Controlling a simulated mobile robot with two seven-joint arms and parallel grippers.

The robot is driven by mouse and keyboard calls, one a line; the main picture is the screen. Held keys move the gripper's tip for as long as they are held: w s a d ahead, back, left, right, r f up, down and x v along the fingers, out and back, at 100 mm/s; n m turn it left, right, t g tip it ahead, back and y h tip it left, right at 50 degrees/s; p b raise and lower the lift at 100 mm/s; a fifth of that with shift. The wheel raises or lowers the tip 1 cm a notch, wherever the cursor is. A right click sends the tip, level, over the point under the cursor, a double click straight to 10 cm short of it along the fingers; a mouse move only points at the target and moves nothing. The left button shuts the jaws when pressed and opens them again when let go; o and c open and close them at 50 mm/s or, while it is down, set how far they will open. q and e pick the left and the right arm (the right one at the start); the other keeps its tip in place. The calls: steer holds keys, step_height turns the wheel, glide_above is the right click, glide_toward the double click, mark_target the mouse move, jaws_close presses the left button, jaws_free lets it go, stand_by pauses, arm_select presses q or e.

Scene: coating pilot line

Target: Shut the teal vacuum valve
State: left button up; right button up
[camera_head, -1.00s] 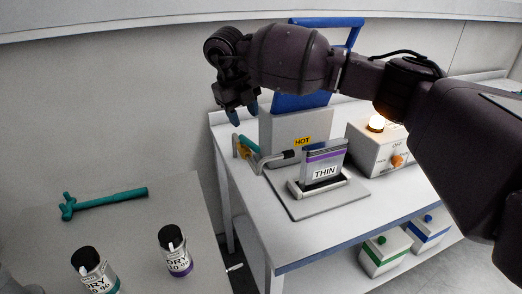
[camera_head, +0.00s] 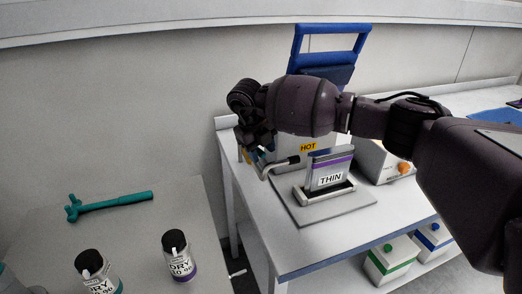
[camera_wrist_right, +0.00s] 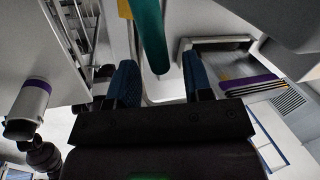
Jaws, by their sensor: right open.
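The teal vacuum valve is mostly hidden behind my right gripper (camera_head: 257,150) in the head view; a bit of its yellow part (camera_head: 253,157) shows by the bent grey pipe (camera_head: 280,165). In the right wrist view its teal lever (camera_wrist_right: 150,35) comes down from the top between the two blue fingertips of my right gripper (camera_wrist_right: 161,78). The fingers are apart, with a gap on both sides of the lever. I cannot tell whether a finger touches it. The yellow part (camera_wrist_right: 125,8) is at the top edge. My left gripper is not in view.
A box with a HOT label (camera_head: 308,147) and a blue frame (camera_head: 330,28) stands behind the pipe. The THIN holder (camera_head: 330,178) stands close on the right. A teal tool (camera_head: 108,203) and two DRY jars (camera_head: 178,256) are on the left table (camera_head: 150,235).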

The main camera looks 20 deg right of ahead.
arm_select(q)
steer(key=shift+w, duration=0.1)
arm_select(e)
steer(key=shift+c, duration=0.4)
jaws_close()
